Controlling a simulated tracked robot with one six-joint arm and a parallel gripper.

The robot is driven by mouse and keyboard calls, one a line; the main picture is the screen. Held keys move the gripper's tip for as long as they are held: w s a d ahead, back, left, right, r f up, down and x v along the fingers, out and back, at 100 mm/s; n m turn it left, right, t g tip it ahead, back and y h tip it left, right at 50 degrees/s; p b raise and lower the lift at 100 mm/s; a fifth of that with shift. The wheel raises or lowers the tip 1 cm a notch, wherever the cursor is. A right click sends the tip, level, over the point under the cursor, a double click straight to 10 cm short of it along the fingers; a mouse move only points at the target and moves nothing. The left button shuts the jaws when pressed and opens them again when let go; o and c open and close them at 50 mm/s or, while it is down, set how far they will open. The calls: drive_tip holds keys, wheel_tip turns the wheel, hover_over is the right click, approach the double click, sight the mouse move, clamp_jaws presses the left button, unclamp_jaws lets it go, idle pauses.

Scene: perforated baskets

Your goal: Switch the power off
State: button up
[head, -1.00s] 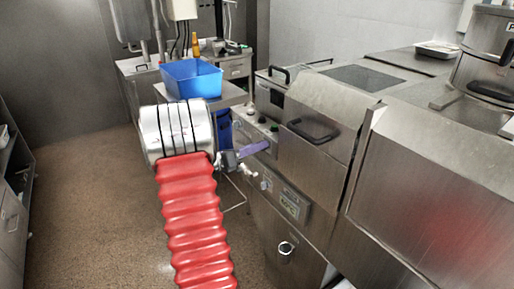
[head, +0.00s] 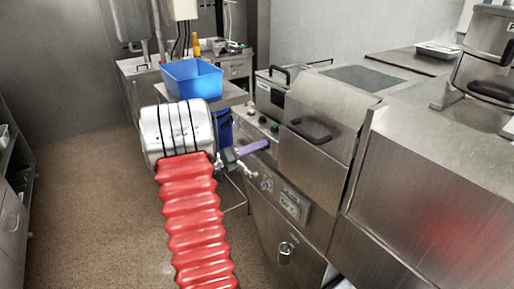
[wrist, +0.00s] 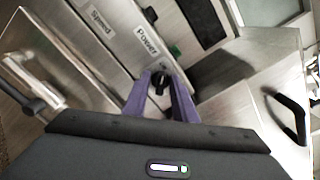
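A dark power knob (wrist: 160,82) sits on a steel panel just below the white "Power" label (wrist: 147,38) in the wrist view. My gripper (wrist: 161,75) has its two purple fingers on either side of this knob. The fingers are apart, and I cannot tell if either one touches the knob. In the head view my gripper (head: 262,146) is at the front control panel (head: 246,130) of the steel machine, with one purple finger showing. The power knob cannot be made out there behind the gripper.
A "Speed" label (wrist: 98,19) and a green button (wrist: 175,50) are near the knob. A black handle (head: 310,133) sticks out of the machine to the right. A blue basket (head: 190,80) stands behind my arm. The floor (head: 85,200) to the left is open.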

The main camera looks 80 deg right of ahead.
drive_tip(key=shift+o, duration=0.5)
drive_tip(key=v, duration=1.4)
drive_tip(key=shift+d, duration=0.15)
drive_tip(key=s+a+f+m+y, duration=0.3)
drive_tip(key=a+f+m+y, duration=0.15)
drive_tip(key=f+m, duration=0.25)
drive_tip(key=w+a+f+m+t+y, duration=0.2)
drive_tip(key=a+m+t+y, duration=0.25)
drive_tip(key=a+m, duration=0.65)
drive_tip(key=w+a+r+m+t+y, duration=0.1)
drive_tip(key=w+a+r+t, duration=0.15)
drive_tip(key=a, duration=0.55)
drive_tip(key=w+a+r+m+t+y, duration=0.1)
drive_tip(key=w+a+t, duration=0.2)
drive_tip(key=a, duration=0.5)
drive_tip(key=w+a+r+m+t, duration=0.1)
drive_tip(key=w+a+r+t, duration=0.1)
drive_tip(key=a, duration=0.6)
drive_tip(key=a+r+n+t+y, duration=0.1)
drive_tip(key=a+r+t, duration=0.1)
drive_tip(key=a+r, duration=0.2)
drive_tip(key=a+r+n+t+y, duration=0.1)
drive_tip(key=a+r+t, duration=0.2)
drive_tip(key=a, duration=0.7)
drive_tip(key=shift+s+a+r+y, duration=0.15)
drive_tip(key=shift+s+r+y, duration=0.15)
drive_tip(key=shift+r, duration=0.6)
